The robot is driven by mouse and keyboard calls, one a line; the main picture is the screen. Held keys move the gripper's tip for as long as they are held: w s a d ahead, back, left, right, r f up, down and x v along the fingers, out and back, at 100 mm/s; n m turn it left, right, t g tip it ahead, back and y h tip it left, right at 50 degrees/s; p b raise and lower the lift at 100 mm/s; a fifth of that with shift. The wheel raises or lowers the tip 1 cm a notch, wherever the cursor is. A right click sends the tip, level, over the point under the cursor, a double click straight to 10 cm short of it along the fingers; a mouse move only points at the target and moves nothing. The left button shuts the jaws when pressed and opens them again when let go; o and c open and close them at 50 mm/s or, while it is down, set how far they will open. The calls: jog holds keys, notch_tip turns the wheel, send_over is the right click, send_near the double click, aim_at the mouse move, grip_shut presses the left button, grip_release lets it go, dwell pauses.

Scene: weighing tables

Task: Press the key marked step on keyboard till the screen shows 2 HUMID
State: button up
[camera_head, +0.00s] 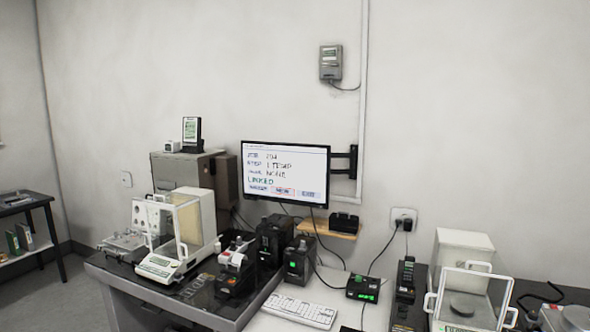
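The screen (285,172) is a wall-mounted monitor with a white page. Its step line appears to read 1 TEMP, and a line below it appears to read NONE. A row of small boxes runs along the bottom, the middle one outlined in red. The white keyboard (299,311) lies on the table below the screen, near the bottom edge of the view. Its key markings are too small to read, so I cannot tell which key is marked step. My gripper is not in view.
A small black box with a green display (362,288) sits right of the keyboard. Dark devices (299,261) stand behind it. A balance with a glass shield (173,240) is at left, another (468,285) at right. Cables hang behind the table. The space above the keyboard looks clear.

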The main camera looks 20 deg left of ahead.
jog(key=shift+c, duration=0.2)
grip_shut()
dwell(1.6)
